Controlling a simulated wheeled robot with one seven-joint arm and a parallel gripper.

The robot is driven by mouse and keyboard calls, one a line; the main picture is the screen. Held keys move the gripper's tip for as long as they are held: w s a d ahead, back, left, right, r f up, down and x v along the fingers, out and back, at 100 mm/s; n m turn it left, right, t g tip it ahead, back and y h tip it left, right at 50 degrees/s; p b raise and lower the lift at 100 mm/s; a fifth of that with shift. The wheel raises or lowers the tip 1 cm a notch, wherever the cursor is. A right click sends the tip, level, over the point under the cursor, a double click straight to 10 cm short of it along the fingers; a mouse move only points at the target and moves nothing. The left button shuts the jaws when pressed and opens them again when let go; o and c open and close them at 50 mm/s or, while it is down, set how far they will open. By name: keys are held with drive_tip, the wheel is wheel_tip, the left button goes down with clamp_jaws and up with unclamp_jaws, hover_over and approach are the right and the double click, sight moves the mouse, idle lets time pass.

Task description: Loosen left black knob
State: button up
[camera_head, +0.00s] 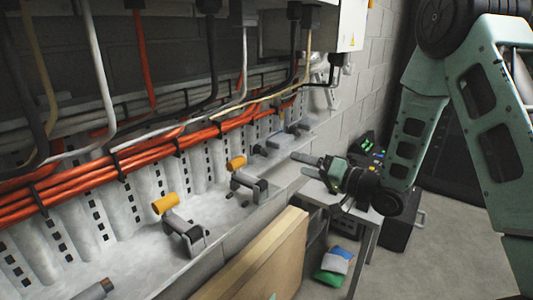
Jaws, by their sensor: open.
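A grey bracket (183,230) with dark ends and an orange cap (165,204) stands on the pale ledge at lower centre. A second bracket (249,184) with an orange cap (236,162) and a dark cylindrical end stands further along. Smaller dark fittings (264,147) sit beyond it near the far end. A dark-tipped grey cylinder (96,290) shows at the bottom left. I cannot tell for sure which piece is the left black knob. My gripper (308,165) is open and empty, pointing left, to the right of the second bracket and apart from it.
Orange and grey cables (95,180) run along the wall above the ledge. Wooden boards (262,262) lean against the ledge's front. A small table (366,214) stands below my gripper, with a black case (402,232) beside it. The floor at right is clear.

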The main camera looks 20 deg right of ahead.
sight(265, 152)
drive_tip(key=x, duration=1.2)
drive_tip(key=shift+w+a, duration=0.15)
drive_tip(key=c, duration=1)
